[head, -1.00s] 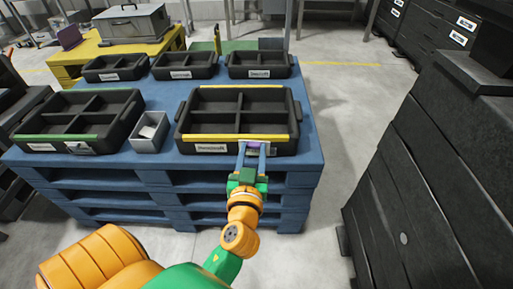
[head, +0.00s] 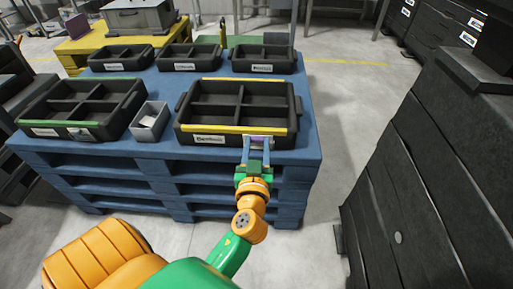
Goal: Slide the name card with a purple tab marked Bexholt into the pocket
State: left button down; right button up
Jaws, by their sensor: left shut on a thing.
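My left gripper (head: 257,152) is shut on the name card with a purple tab (head: 258,140), in front of the front wall of the black tray with yellow strips (head: 182,128). The fingers hide part of the card, and its lettering is too small to read. The card is at the right part of that wall; I cannot tell whether it is in a pocket. A white label (head: 209,139) sits on the left part of the same wall. My right gripper does not show.
The tray stands on a blue pallet stack (head: 150,163). A small grey box (head: 149,121) with white cards stands left of it, beside a black tray with green strips (head: 65,133). Several black trays stand behind. Dark cabinets (head: 430,170) fill the right side, with clear floor between.

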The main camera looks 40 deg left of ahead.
pick_arm(q)
jog(key=shift+f+x, duration=0.25)
jog(key=shift+x, duration=0.95)
jog(key=shift+f+b+x, duration=0.1)
jog(key=shift+f+x, duration=0.1)
jog(key=shift+x, duration=0.6)
jog(key=shift+f+b+x, duration=0.15)
jog(key=shift+x, duration=0.65)
jog(key=shift+f+b+x, duration=0.1)
jog(key=shift+f+x, duration=0.1)
jog(key=shift+x, duration=0.6)
jog(key=shift+f+b, duration=0.55)
jog(key=shift+f, duration=0.15)
jog(key=shift+f+b, duration=0.3)
jog(key=shift+f, duration=0.05)
jog(key=shift+f+b, duration=0.45)
jog(key=shift+b, duration=0.1)
jog(key=shift+f, duration=0.1)
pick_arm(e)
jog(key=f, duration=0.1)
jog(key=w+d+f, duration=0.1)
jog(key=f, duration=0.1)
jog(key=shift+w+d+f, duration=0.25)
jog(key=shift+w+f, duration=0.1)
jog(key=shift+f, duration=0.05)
pick_arm(q)
jog(key=shift+b, duration=0.3)
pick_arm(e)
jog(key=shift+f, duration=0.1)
